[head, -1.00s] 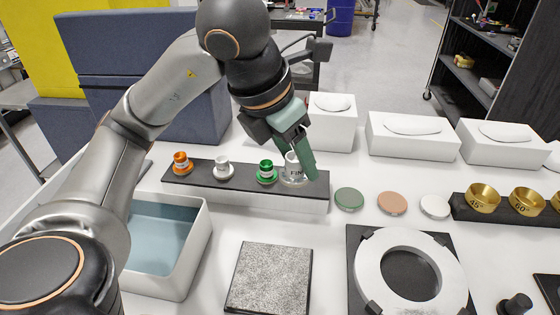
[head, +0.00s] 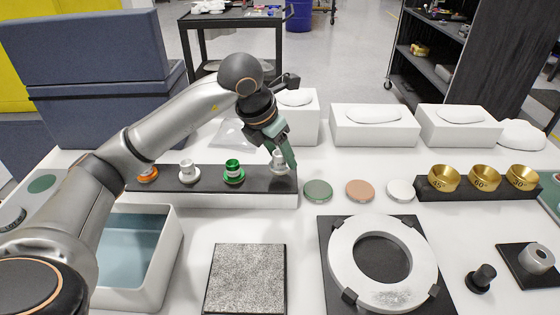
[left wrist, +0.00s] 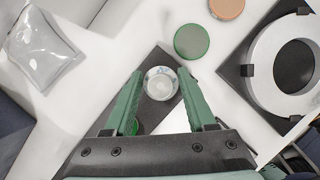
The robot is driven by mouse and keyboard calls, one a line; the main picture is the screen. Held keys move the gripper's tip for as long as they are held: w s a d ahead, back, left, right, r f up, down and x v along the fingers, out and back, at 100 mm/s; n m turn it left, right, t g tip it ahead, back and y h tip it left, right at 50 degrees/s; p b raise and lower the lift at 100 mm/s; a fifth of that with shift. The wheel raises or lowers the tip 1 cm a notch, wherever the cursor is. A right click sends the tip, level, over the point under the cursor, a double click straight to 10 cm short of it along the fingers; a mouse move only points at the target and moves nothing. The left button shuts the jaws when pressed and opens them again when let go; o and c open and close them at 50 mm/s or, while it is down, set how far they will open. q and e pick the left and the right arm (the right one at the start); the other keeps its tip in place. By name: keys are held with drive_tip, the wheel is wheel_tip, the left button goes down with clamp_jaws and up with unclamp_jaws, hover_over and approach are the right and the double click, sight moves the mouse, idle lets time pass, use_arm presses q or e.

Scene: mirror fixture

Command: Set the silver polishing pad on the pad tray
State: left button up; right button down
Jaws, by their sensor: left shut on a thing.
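The silver polishing pad (head: 278,162), a small capped piece on a round base, is at the right end of the long black-topped pad tray (head: 210,176). My left gripper (head: 291,158) reaches down there and is shut on it. In the left wrist view the silver pad (left wrist: 162,84) shows as a round top between the fingertips of my left gripper (left wrist: 160,78). Whether its base rests fully on the tray is hard to tell. Green (head: 233,172), white (head: 187,172) and orange (head: 147,173) pads stand in a row to its left. My right gripper is out of view.
Green (head: 318,191), tan (head: 360,190) and white (head: 400,190) discs lie right of the tray. A white ring fixture (head: 345,250), a speckled plate (head: 246,280) and a blue-lined bin (head: 168,260) are in front. White boxes (head: 375,126) stand behind.

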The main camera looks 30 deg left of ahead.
use_arm(q)
drive_tip(key=shift+f, duration=1.15)
drive_tip(key=shift+f, duration=0.2)
drive_tip(key=o, duration=1.3)
drive_tip(key=shift+s, duration=0.1)
drive_tip(key=shift+c, duration=0.2)
drive_tip(key=shift+r, duration=0.1)
drive_tip(key=shift+r, duration=0.3)
drive_tip(key=v, duration=1.1)
drive_tip(key=shift+s+r, duration=0.2)
drive_tip(key=shift+s, duration=0.05)
